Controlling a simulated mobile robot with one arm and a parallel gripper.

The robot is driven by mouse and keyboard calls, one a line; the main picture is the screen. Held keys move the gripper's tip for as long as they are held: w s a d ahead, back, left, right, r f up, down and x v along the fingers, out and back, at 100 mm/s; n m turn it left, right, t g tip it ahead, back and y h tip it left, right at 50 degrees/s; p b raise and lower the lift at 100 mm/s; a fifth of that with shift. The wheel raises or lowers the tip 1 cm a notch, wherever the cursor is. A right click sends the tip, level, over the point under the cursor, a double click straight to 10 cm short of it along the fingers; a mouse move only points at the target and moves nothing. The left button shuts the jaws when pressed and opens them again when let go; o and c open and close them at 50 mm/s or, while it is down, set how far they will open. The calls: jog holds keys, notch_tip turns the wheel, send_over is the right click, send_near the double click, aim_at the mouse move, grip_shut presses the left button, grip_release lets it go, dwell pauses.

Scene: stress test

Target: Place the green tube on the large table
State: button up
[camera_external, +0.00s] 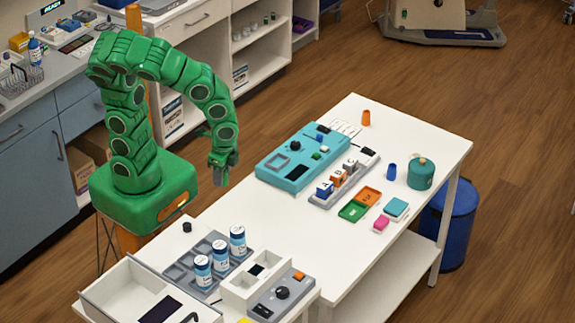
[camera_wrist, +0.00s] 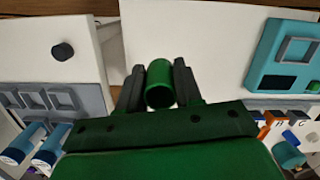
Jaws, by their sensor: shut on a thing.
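My gripper (camera_external: 221,172) hangs from my green arm, pointing down, to the left of the teal device. The wrist view shows my gripper (camera_wrist: 159,82) shut on the green tube (camera_wrist: 160,84), which sits between its two dark fingers. In the external view the tube cannot be told apart from my green wrist. The large white table (camera_external: 405,140) stands at the right of the external view. Its white top (camera_wrist: 215,50) lies behind and below the tube in the wrist view. The tube is held above it; the exact height is hard to tell.
A teal device (camera_external: 290,160), a grey rack (camera_external: 345,180) of labelled blocks, small trays, an orange tube (camera_external: 366,117), a blue tube (camera_external: 391,171) and a teal jar (camera_external: 421,174) occupy the large table. Its front left part is clear. A smaller white table (camera_external: 205,225) adjoins it, holding bottles.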

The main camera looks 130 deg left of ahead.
jog(key=s+a+f, duration=0.1)
jog(key=a+f, duration=0.1)
jog(key=a, duration=0.6)
jog(key=shift+s+a, duration=0.25)
jog(key=shift+a, duration=0.15)
send_over(281, 209)
notch_tip(281, 209, down, 9)
jog(key=shift+f, duration=0.15)
jog(key=shift+w+f, duration=0.15)
jog(key=shift+f, duration=1.7)
jog(key=shift+f, duration=0.15)
jog(key=o, duration=1.1)
jog(key=shift+a, duration=0.1)
